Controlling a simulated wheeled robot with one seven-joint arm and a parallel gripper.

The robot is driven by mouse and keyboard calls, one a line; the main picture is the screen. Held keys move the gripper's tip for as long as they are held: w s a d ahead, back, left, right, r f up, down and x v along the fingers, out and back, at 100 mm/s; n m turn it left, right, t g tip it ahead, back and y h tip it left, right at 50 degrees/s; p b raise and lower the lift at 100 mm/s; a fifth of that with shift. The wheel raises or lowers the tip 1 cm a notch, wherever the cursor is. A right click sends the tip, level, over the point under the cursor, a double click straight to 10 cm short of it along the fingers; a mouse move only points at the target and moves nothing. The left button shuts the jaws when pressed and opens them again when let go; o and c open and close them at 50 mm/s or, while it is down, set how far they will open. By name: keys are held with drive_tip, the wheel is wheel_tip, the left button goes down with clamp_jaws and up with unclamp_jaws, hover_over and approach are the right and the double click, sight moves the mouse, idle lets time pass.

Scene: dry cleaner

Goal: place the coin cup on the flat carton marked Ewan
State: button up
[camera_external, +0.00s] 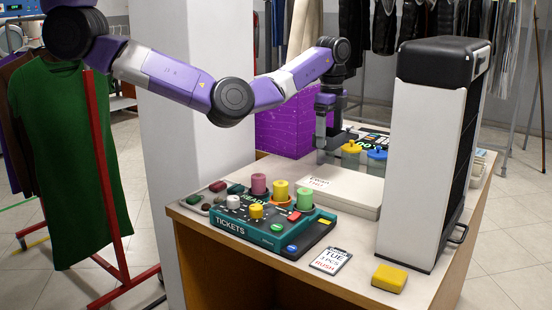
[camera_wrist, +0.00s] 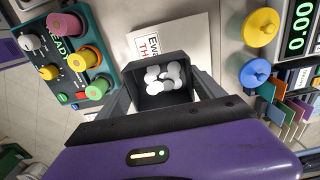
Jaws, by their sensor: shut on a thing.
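The coin cup (camera_wrist: 163,81) is a dark, square, open-topped cup with several pale round pieces inside. In the wrist view my gripper (camera_wrist: 162,98) is shut on it, with a finger on each side. In the external view my gripper (camera_external: 328,128) points down near the back of the counter, behind the flat carton; the cup is hard to make out there. The flat carton (camera_external: 345,191) is white, lies flat and carries the lettering Ewan. In the wrist view the carton (camera_wrist: 188,35) shows beyond the cup, which hides part of it. Its top looks bare.
A teal ticket machine (camera_external: 257,236) with coloured knobs stands left of the carton. A tall black-and-white unit (camera_external: 420,150) stands at right. Yellow and blue lidded pots (camera_external: 351,150) and a display are behind the carton. A purple box (camera_external: 283,130) stands at the back left.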

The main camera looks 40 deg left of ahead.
sight(327, 182)
wheel_tip(327, 182, down, 12)
drive_tip(key=shift+r+p, duration=0.25)
drive_tip(key=shift+p, duration=0.15)
drive_tip(key=shift+f, duration=0.1)
drive_tip(key=o, duration=1.5)
drive_tip(key=shift+c, duration=0.2)
wheel_tip(327, 182, up, 12)
drive_tip(key=shift+r+b, duration=0.15)
drive_tip(key=shift+b, duration=0.2)
